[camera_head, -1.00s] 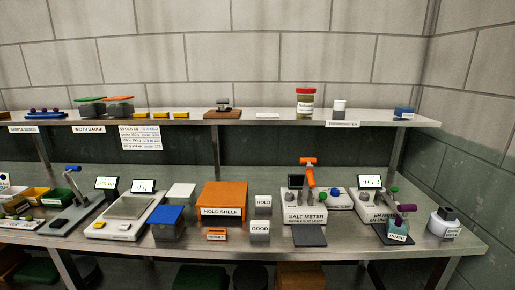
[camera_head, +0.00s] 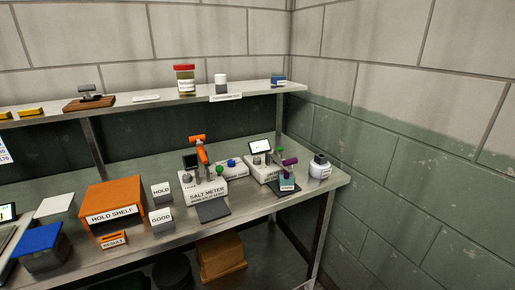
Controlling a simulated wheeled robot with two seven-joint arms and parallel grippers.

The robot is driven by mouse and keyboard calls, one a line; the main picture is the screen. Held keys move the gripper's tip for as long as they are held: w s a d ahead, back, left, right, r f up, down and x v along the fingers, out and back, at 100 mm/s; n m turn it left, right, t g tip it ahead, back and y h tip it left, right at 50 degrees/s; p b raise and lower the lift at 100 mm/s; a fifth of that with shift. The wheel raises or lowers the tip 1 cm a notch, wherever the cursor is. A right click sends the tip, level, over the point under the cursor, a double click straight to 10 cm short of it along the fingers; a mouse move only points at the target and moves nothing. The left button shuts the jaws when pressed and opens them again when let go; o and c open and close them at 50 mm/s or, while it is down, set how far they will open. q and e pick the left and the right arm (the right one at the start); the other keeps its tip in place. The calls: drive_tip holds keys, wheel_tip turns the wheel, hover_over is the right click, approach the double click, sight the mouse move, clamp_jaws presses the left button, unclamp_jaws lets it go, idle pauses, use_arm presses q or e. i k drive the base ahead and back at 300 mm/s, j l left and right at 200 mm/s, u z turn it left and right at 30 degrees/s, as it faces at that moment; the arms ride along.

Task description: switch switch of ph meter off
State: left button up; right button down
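The pH meter (camera_head: 265,168) is a small white box with a lit tilted screen (camera_head: 260,147) on the metal bench, near its right end. The switch is too small to make out for certain. Neither of my grippers is in view.
Left of the pH meter stand the salt meter (camera_head: 203,188) with an orange handle, and an orange hold shelf (camera_head: 113,209). A white and grey container (camera_head: 320,167) stands to its right. A shelf (camera_head: 150,101) runs above; the corner wall is at right.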

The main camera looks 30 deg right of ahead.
sight(279, 149)
drive_tip(key=i+l+z, duration=0.15)
drive_tip(key=z, duration=0.2)
drive_tip(key=i+l+z, duration=0.1)
drive_tip(key=z, duration=0.25)
drive_tip(key=i+z, duration=0.2)
drive_tip(key=z, duration=0.15)
